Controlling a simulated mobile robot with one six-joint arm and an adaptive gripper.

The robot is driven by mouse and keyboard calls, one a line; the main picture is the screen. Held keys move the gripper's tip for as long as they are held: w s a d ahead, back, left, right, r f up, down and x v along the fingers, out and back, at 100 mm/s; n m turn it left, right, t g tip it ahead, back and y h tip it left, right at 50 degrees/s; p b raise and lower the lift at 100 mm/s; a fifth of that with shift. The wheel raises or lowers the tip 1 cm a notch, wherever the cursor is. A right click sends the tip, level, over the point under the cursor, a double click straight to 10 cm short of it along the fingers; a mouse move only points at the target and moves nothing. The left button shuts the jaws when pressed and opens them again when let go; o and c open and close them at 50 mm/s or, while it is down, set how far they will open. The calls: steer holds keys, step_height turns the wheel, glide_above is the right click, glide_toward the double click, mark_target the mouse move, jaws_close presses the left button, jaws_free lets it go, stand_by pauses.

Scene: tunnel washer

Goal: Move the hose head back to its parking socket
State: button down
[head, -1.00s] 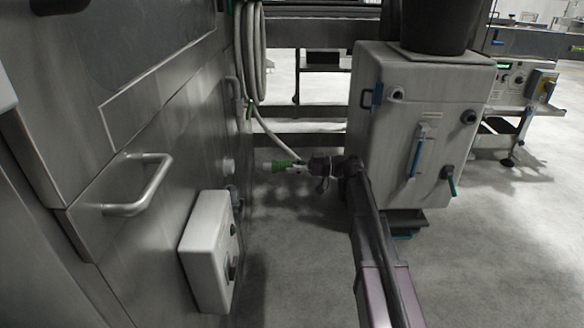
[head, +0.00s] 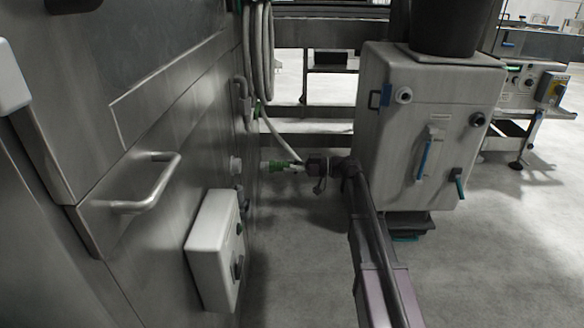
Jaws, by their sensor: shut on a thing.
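The hose head (head: 282,166) is a small green fitting with a pale tip that points left at the steel washer wall. My gripper (head: 301,167) is shut on its right end and holds it roughly level in the air. The white hose (head: 276,141) runs from it up to the hanging coil. A pale round socket (head: 236,165) sticks out of the wall to the left of the tip, at about the same height in the head view. A narrow gap shows between them. My fingertips are small and partly hidden by the dark gripper body.
A control box (head: 216,249) with knobs juts from the wall below the socket. A handle (head: 152,185) sticks out nearer to me. The coiled hose (head: 257,50) hangs above. A white cabinet (head: 425,130) stands close to the right of my arm. Open floor lies between.

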mark_target(264, 167)
steer(key=shift+w+a, duration=0.1)
steer(key=shift+a, duration=2.75)
steer(key=shift+a, duration=0.15)
steer(key=shift+a, duration=0.8)
steer(key=shift+a, duration=0.35)
stand_by(0.4)
steer(key=shift+c, duration=0.9)
jaws_free()
steer(key=shift+d, duration=0.1)
steer(key=d, duration=1.2)
steer(key=shift+s, duration=0.2)
steer(key=shift+a, duration=0.1)
